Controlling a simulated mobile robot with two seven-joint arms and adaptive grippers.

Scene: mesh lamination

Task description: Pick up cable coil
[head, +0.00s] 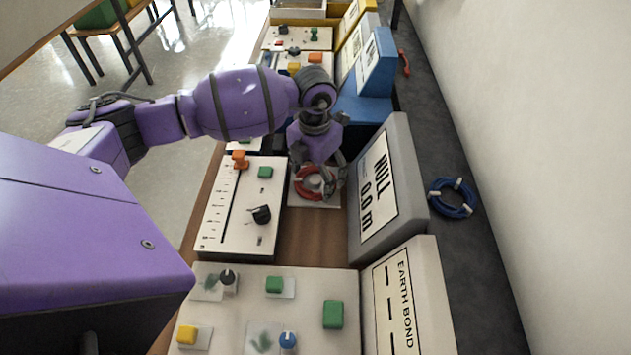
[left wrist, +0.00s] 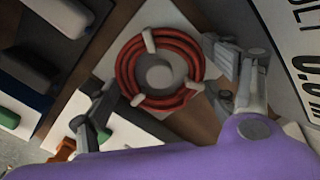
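A red cable coil (head: 305,188) with white ties lies on a white square pad (head: 320,204) on the wooden bench. In the left wrist view the coil (left wrist: 129,68) sits around a pale round hub on the pad (left wrist: 108,70). My left gripper (head: 322,178) is just above the coil, pointing down and partly hiding it. Its fingers are spread to either side of the coil in the left wrist view, with nothing held between them. A blue cable coil (head: 452,198) lies on the dark ledge at the right. My right gripper is not in view.
A grey NULL display box (head: 389,190) stands close right of the red coil. A white slider panel (head: 241,210) is to its left. The EARTH BOND box (head: 405,300) and a white button panel (head: 300,285) are nearer. A wall bounds the right side.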

